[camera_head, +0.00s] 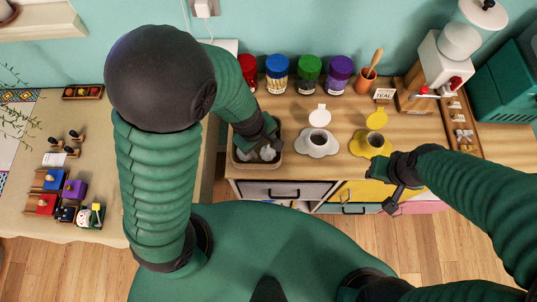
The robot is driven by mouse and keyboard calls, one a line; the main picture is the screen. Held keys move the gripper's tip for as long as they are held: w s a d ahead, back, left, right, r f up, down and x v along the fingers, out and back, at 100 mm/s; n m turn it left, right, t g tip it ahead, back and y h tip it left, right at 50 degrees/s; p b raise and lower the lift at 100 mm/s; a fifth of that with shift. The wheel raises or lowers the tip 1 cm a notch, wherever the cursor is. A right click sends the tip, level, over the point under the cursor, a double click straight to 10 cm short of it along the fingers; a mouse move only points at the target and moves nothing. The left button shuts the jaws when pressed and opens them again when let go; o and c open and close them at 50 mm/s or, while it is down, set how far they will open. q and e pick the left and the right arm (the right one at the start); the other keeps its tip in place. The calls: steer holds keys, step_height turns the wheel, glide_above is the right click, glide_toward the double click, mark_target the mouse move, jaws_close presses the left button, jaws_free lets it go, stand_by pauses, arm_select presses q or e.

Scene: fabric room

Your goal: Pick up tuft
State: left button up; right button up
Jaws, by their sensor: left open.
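Pale grey-white tufts (267,153) lie in a small woven-looking basket (257,174) at the left front of the wooden counter. Another pale tuft (242,155) shows at the left inside the basket. My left gripper (262,147) reaches down over the basket with its jaws open, close to the tufts. Its dark fingers partly cover the basket's inside, and I cannot tell if they touch a tuft. My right gripper (390,184) hangs in front of the counter at the right, by the yellow pot, with nothing seen in it.
Several coloured jars (310,72) line the wall. A white and wooden machine (432,70) stands at right. A table (100,130) with small blocks is at left.

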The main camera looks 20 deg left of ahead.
mark_target(267, 151)
arm_select(q)
steer(key=shift+f, duration=0.5)
steer(key=f+b, duration=0.1)
steer(key=f, duration=0.1)
steer(key=f+b, duration=0.1)
steer(key=f, duration=0.1)
steer(key=shift+w+d+b, duration=0.15)
steer(key=shift+d+b, duration=0.25)
steer(key=shift+w+d+f, duration=0.1)
steer(key=shift+w+f, duration=0.05)
steer(key=shift+f, duration=0.05)
steer(key=shift+w+r, duration=0.1)
steer(key=c, duration=0.4)
steer(key=shift+c, duration=0.4)
